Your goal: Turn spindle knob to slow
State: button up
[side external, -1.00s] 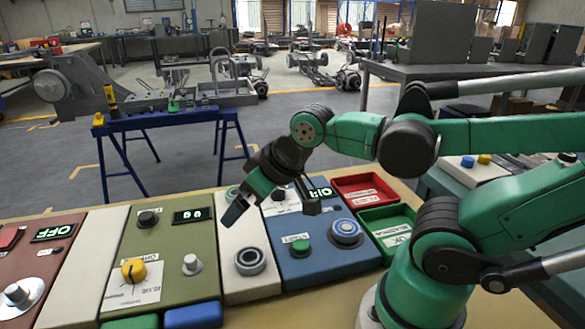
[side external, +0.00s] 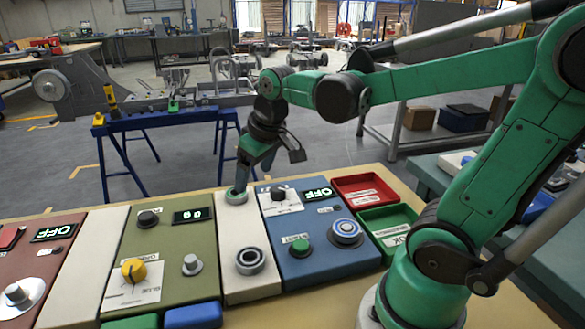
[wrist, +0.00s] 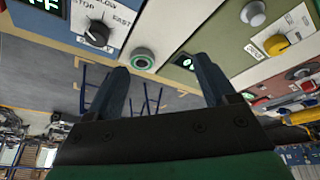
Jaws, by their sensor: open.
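The black knob (side external: 279,194) sits on a white label on the blue panel (side external: 312,262). In the wrist view this knob (wrist: 97,34) shows at the upper left, with STOP and FAST legible around it; the word spindle is not legible. The panel's display (side external: 317,194) reads OFF. My gripper (side external: 240,184) points down over the back of the cream panel, left of the knob and apart from it. In the wrist view my gripper (wrist: 160,70) has its fingers spread with nothing between them; a round green-ringed socket (wrist: 142,58) shows just beyond.
The cream panel (side external: 241,226) also carries a grey ring (side external: 250,261). The olive panel (side external: 165,245) has a yellow knob (side external: 133,271), a black knob (side external: 148,218) and a grey knob (side external: 191,263). A red tray (side external: 365,188) and a green tray (side external: 388,229) stand right of the blue panel.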

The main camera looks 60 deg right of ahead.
aim_at(278, 188)
jog(key=d+f+g, duration=0.1)
jog(key=d, duration=0.2)
jog(key=w+d+f+g, duration=0.1)
jog(key=d, duration=0.2)
jog(key=w+d+f+g, duration=0.1)
jog(key=d+f, duration=0.1)
jog(key=d, duration=0.2)
jog(key=shift+w+d+m+g+y, duration=0.1)
jog(key=shift+w+m+g+y, duration=0.2)
jog(key=shift+g, duration=0.1)
jog(key=shift+d+f, duration=0.2)
jog(key=shift+d, duration=0.1)
jog(key=shift+f, duration=2.85)
jog(key=shift+c, duration=0.2)
grip_shut()
